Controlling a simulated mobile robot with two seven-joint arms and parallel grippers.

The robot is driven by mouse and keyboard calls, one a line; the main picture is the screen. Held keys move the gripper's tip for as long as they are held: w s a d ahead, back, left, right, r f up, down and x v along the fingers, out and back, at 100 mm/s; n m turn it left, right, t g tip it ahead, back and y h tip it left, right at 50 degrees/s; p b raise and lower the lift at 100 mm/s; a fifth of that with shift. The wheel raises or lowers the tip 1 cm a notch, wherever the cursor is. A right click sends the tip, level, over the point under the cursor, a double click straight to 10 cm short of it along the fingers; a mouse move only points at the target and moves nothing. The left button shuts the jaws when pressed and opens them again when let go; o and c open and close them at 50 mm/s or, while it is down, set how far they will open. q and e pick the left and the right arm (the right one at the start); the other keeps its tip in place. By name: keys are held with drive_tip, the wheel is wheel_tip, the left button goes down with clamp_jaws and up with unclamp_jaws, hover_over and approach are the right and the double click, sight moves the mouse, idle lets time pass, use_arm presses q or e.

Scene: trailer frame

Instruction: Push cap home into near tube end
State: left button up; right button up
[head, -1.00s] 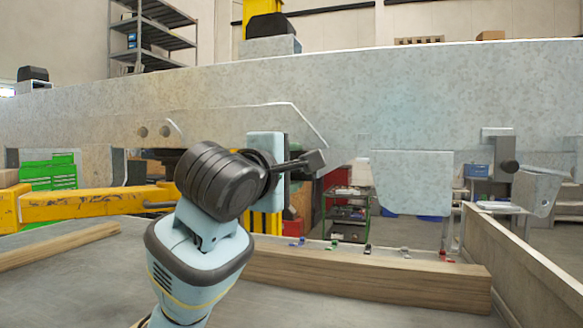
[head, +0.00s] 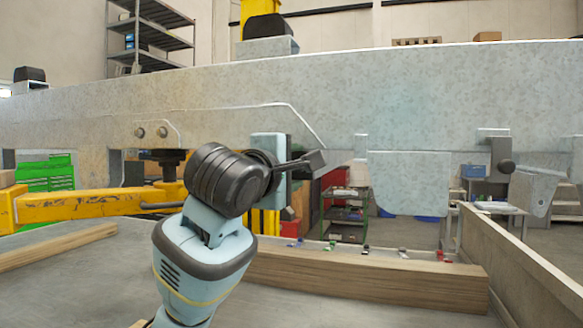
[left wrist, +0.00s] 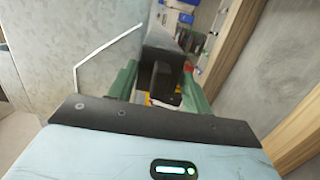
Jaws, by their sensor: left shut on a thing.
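My left gripper (head: 291,164) is in front of the grey trailer beam, left of the middle in the head view. Its arm and wrist hide much of it there. In the left wrist view, its two green fingers (left wrist: 161,92) stand either side of a black cap (left wrist: 164,82) and are shut on it. A dark grey, square-edged part, seemingly the near tube end (left wrist: 162,42), lies straight beyond the cap in that view. The cap overlaps it there, and I cannot tell how far in the cap sits. My right gripper is not in view.
The trailer beam (head: 420,95) spans the view. A yellow bar (head: 90,205) is at the left. A wooden block (head: 370,275) lies on the grey bench top below, with a wooden side wall (head: 525,262) at the right. Small coloured parts stand behind the block.

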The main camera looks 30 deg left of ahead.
use_arm(q)
drive_tip(key=shift+w+a+r, duration=0.1)
drive_tip(key=shift+w+a, duration=0.1)
drive_tip(key=shift+w, duration=0.5)
drive_tip(key=o, duration=1.2)
drive_tip(key=shift+w, duration=0.1)
drive_tip(key=shift+o, duration=0.2)
drive_tip(key=s, duration=0.7)
drive_tip(key=shift+s+d, duration=0.4)
drive_tip(key=shift+d, duration=0.05)
